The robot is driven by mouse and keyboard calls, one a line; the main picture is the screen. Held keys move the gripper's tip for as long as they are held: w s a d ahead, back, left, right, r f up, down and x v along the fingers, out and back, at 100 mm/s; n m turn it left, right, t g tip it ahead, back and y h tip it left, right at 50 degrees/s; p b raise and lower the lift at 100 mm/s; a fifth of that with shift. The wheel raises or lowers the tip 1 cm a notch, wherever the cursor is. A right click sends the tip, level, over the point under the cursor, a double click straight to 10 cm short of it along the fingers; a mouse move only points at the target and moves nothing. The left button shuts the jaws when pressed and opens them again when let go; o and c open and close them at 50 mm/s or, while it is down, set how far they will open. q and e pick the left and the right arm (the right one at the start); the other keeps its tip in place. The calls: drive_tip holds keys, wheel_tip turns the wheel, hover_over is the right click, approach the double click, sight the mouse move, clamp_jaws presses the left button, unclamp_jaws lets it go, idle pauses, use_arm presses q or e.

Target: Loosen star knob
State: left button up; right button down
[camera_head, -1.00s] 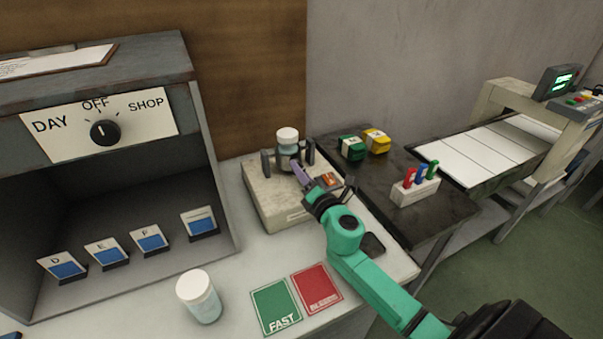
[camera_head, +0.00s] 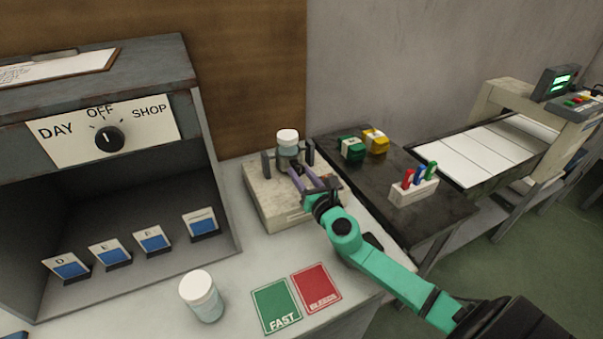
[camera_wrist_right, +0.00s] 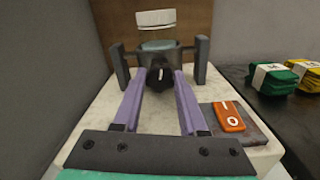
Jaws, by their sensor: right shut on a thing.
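The star knob is a small black knob with a pale mark, on the front of a grey clamp; in the right wrist view the knob (camera_wrist_right: 160,78) sits between the tips of my two purple fingers. My right gripper (camera_wrist_right: 158,86) is shut on it. In the head view the right gripper (camera_head: 299,175) reaches to the front of the clamp and its fingers partly hide the knob. A white-capped jar (camera_head: 288,137) stands upright in the clamp, on a pale machine block (camera_head: 265,201). My left gripper is in neither view.
Green (camera_head: 351,149) and yellow (camera_head: 376,141) bundles and a pen holder (camera_head: 414,192) stand on the dark table to the right.

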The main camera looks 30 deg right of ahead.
idle(0.3)
drive_tip(key=shift+c, duration=2.3)
unclamp_jaws()
drive_tip(key=s+b, duration=0.3)
drive_tip(key=s, duration=1.1)
drive_tip(key=shift+s+a, duration=0.25)
drive_tip(key=shift+a, duration=0.15)
